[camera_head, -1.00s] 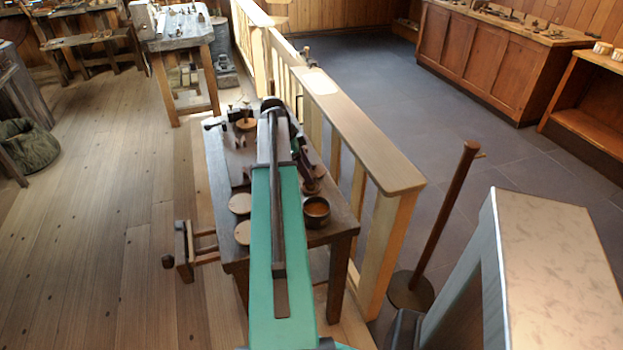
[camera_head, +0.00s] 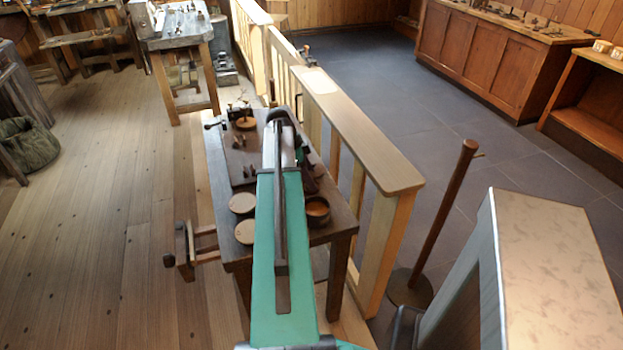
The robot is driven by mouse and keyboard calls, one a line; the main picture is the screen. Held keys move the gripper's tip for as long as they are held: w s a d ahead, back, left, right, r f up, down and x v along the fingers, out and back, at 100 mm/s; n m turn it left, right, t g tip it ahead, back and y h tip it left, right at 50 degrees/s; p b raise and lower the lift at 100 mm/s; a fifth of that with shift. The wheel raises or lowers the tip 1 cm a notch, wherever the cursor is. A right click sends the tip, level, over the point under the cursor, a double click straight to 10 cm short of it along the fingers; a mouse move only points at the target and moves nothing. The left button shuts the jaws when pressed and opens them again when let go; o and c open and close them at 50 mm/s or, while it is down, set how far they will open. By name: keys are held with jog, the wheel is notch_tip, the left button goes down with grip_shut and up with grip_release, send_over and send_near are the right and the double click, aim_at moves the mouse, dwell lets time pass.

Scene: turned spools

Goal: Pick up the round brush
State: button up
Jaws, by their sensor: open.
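My green arm reaches forward over a dark wooden table (camera_head: 345,222) and hides its middle. My gripper (camera_head: 310,180) shows only as dark parts at the right of the arm, low over the table; its fingertips are mostly hidden. I see nothing between its jaws. I cannot make out the round brush for certain. Small dark pieces (camera_head: 246,172) lie left of the arm, and a round wooden piece (camera_head: 246,123) lies at the table's far end.
A post (camera_head: 440,220) stands farther right. The floor at left is clear.

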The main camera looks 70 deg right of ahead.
aim_at(313, 174)
jog(key=c, duration=1.1)
jog(key=shift+c, duration=0.2)
jog(key=shift+r, duration=0.1)
jog(key=shift+r+b, duration=0.6)
jog(key=shift+r, duration=1.05)
jog(key=w+a+b, duration=0.1)
jog(key=w+a, duration=0.1)
jog(key=a, duration=0.5)
jog(key=w+a+r+b, duration=0.1)
jog(key=w+a, duration=0.2)
jog(key=a, duration=0.5)
jog(key=shift+w+r+b, duration=0.25)
jog(key=shift+b, duration=0.1)
